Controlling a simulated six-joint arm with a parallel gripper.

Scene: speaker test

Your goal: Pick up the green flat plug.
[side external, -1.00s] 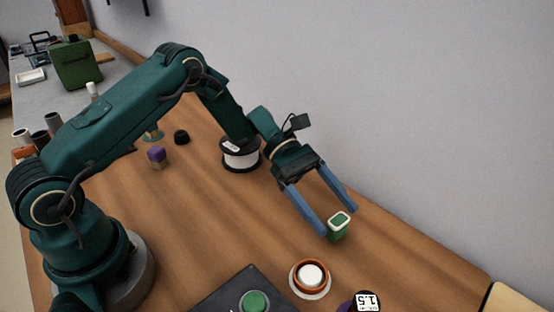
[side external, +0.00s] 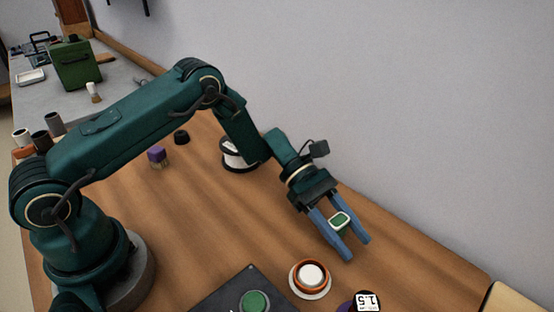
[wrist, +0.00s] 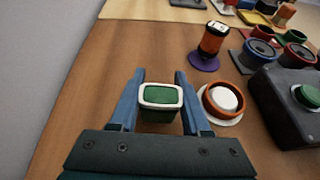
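The green flat plug (wrist: 160,97) is a small green block with a pale rim around its top, and it appears to be the task's plug. In the side view the plug (side external: 340,221) sits between the blue fingers of my gripper (side external: 356,249), with its lower body hidden by a finger. In the wrist view my gripper (wrist: 160,73) has one finger on each side of the plug, with no clear gap at the rim. The fingertips reach past it. I see no clear lift off the table.
An orange-ringed white button (side external: 311,276) stands close by, beside a dark box with a green button (side external: 255,300). An orange-and-black item on a purple base (wrist: 212,42) stands farther out. A white spool (side external: 240,155) is behind my wrist. The wall (side external: 430,110) borders the table.

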